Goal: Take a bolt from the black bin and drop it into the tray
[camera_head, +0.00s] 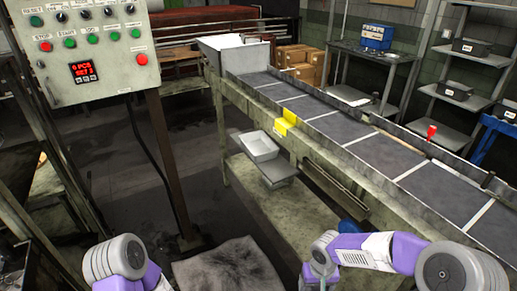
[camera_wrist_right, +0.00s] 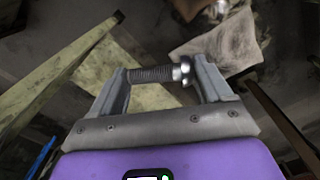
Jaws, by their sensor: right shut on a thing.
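In the right wrist view, my right gripper (camera_wrist_right: 160,74) is shut on a bolt (camera_wrist_right: 150,75). The bolt lies crosswise between the two fingers, its shiny head toward the right finger and its dark threaded shank toward the left. White-grey trays (camera_head: 258,146) sit on the lower shelf under the conveyor in the head view. A larger pale open container (camera_head: 234,55) is at the conveyor's far end. Small black bins (camera_head: 455,90) stand on the shelves at the right; I cannot tell whether one is the task's bin. My left gripper is out of view.
A long conveyor (camera_head: 385,155) runs from the far middle to the right front. A control panel (camera_head: 92,45) on a post stands at the left. A pale stained sheet (camera_head: 228,268) lies on the floor in front. The floor between post and conveyor looks mostly clear.

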